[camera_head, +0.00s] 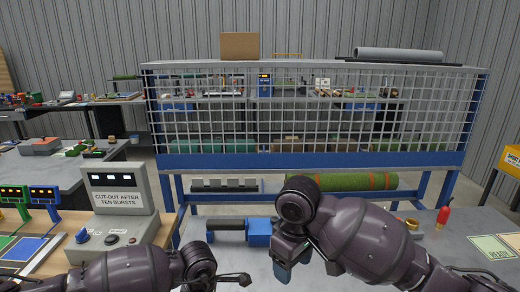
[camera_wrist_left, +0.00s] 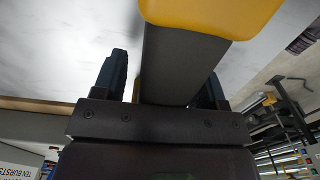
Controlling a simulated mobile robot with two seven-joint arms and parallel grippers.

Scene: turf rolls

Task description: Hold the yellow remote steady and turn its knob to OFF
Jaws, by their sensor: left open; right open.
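The yellow remote shows only in part in the left wrist view, as a yellow rounded body (camera_wrist_left: 212,14) cut off by the top edge, with a dark grey part below it. My left gripper (camera_wrist_left: 167,70) is open, one finger on each side of this dark grey part; whether they touch it I cannot tell. In the head view the remote is not visible, and the left gripper's fingers are not clear near the bottom edge. My right gripper (camera_head: 287,264) is open, pointing down over the grey bench. No knob or OFF mark is visible.
A blue tool with a black barrel (camera_head: 257,232) lies beside my right gripper. A grey control box (camera_head: 118,195) labelled "CUT-OUT AFTER TEN BURSTS" stands at left. A wire mesh screen (camera_head: 310,115) is behind.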

